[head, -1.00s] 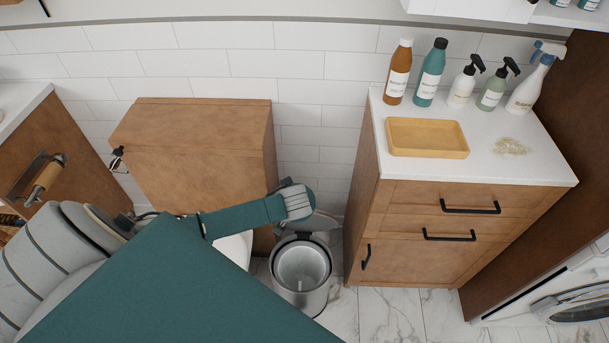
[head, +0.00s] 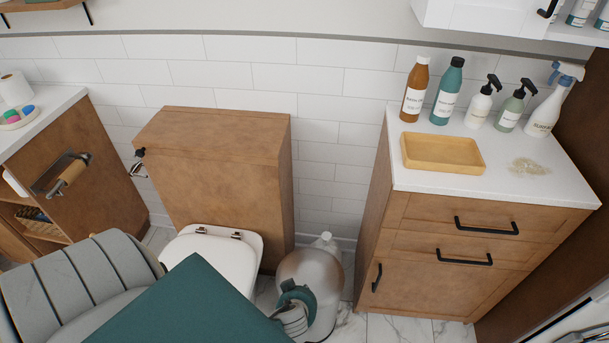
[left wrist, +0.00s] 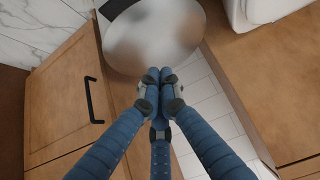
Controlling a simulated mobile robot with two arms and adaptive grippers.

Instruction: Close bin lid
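The round metal bin (head: 326,300) stands on the floor between the toilet and the wooden cabinet. Its shiny domed lid (head: 308,268) lies down over the opening, and the inside is hidden. The lid also shows in the left wrist view (left wrist: 150,40). My left gripper (head: 292,318) is over the near part of the lid in the head view. In the left wrist view its fingertips (left wrist: 160,78) are together with nothing between them, at the lid's edge; I cannot tell if they touch it. My right gripper is not in view.
The toilet (head: 215,255) is left of the bin, with a wooden box (head: 215,165) behind it. The wooden cabinet (head: 440,230) on the right carries a tray (head: 442,168) and several bottles. A little marble floor shows in front of the cabinet.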

